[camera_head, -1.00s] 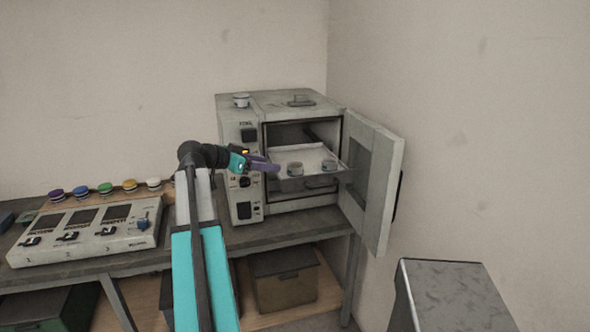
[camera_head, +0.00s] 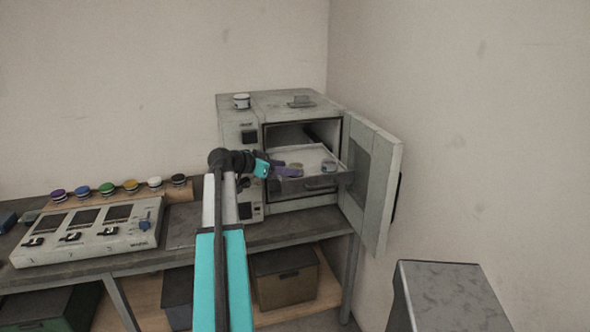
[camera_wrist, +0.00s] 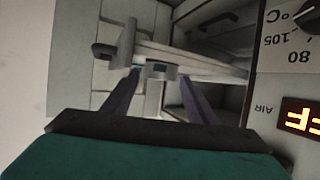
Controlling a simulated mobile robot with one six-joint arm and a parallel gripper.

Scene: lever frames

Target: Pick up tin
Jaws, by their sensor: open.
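In the wrist view, which is upside down, a grey tin (camera_wrist: 158,70) shows between the open fingertips (camera_wrist: 158,78). I cannot tell whether the fingers touch it.
The tray (camera_head: 312,152) has a front handle (camera_head: 322,182). The oven door (camera_head: 370,185) stands open at the right. A control box (camera_head: 90,232) and several coloured knobs lie left. A metal cabinet (camera_head: 450,290) stands front right.

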